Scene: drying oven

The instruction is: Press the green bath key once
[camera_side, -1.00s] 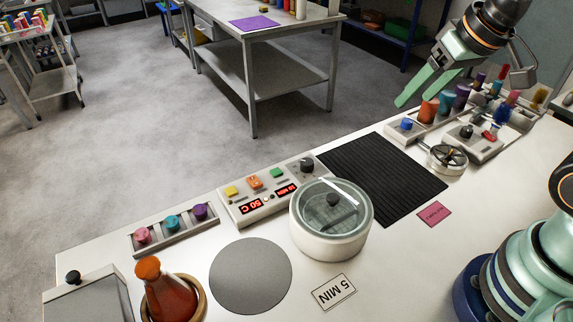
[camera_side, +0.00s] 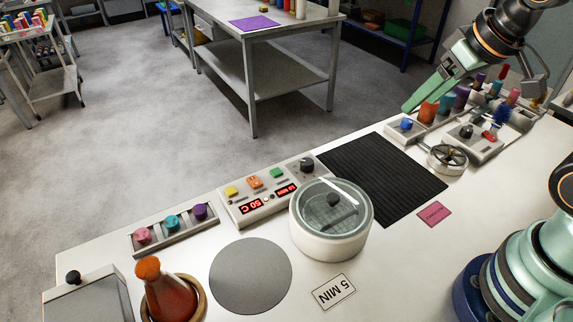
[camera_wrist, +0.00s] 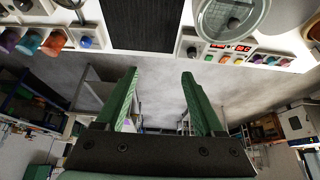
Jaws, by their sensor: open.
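The green bath key (camera_side: 275,173) is a small square button on the pale control panel (camera_side: 246,212), beside an orange key (camera_side: 254,182), a yellow key (camera_side: 231,191) and a black knob (camera_side: 306,165). In the wrist view the green key (camera_wrist: 225,58) is small, near the top right. My gripper (camera_side: 424,96) is in the air at the upper right of the side view, well away from the panel. In the wrist view its two green fingers (camera_wrist: 160,74) are spread apart with nothing between them.
A lidded round bath (camera_side: 331,222) stands in front of the panel. A black ribbed mat (camera_side: 382,178) lies to its right. Racks of coloured caps, with a blue knob (camera_side: 406,124), stand near my gripper. A flask (camera_side: 168,292) is at lower left.

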